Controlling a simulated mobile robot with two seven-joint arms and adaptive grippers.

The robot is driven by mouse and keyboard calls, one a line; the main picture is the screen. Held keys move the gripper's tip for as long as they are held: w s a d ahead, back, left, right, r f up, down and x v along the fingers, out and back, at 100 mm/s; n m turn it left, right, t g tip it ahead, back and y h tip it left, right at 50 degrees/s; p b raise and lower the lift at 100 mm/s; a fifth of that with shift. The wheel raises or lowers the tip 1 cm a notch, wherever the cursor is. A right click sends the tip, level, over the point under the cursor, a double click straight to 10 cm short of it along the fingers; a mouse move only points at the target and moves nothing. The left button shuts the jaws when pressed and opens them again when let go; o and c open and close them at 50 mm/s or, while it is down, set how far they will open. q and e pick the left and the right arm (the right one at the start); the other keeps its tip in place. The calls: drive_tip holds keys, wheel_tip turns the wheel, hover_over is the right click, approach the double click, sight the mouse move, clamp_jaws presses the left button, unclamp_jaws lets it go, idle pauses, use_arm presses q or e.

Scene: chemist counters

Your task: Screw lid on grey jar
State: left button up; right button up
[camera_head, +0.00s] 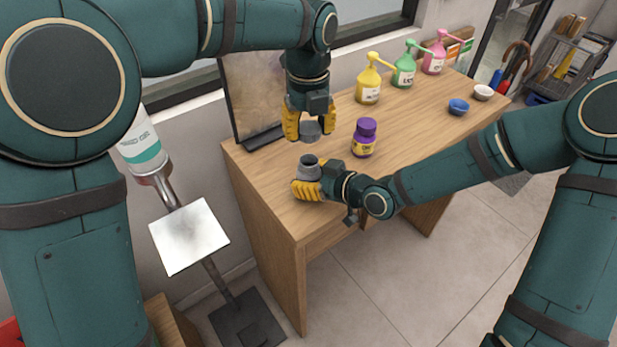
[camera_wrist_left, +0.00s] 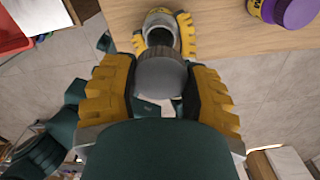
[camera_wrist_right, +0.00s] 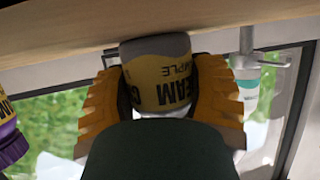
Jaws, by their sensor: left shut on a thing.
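My left gripper (camera_head: 309,126) points down and is shut on the grey lid (camera_head: 311,131), which fills the space between its yellow fingers in the left wrist view (camera_wrist_left: 160,72). The grey jar (camera_head: 309,166) stands open-mouthed below the lid, near the desk's left end. My right gripper (camera_head: 308,186) reaches in from the right with its fingers around the jar. In the right wrist view the jar (camera_wrist_right: 157,75) sits between both fingers, its yellow label showing. The jar's open mouth also shows in the left wrist view (camera_wrist_left: 161,24). A gap separates lid and jar.
A purple jar (camera_head: 364,138) stands on the wooden desk (camera_head: 262,190), just right of the grippers. Yellow (camera_head: 369,80), green (camera_head: 405,68) and pink (camera_head: 435,55) pump bottles line the back. Blue (camera_head: 458,107) and white (camera_head: 482,92) bowls sit at the far right. A dark board (camera_head: 270,95) stands behind.

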sight(309, 157)
use_arm(q)
drive_tip(key=shift+f, duration=2.5)
drive_tip(key=shift+f, duration=0.1)
drive_tip(key=shift+f, duration=0.75)
drive_tip(key=shift+f, duration=0.6)
use_arm(e)
clamp_jaws()
use_arm(q)
drive_tip(key=m, duration=0.3)
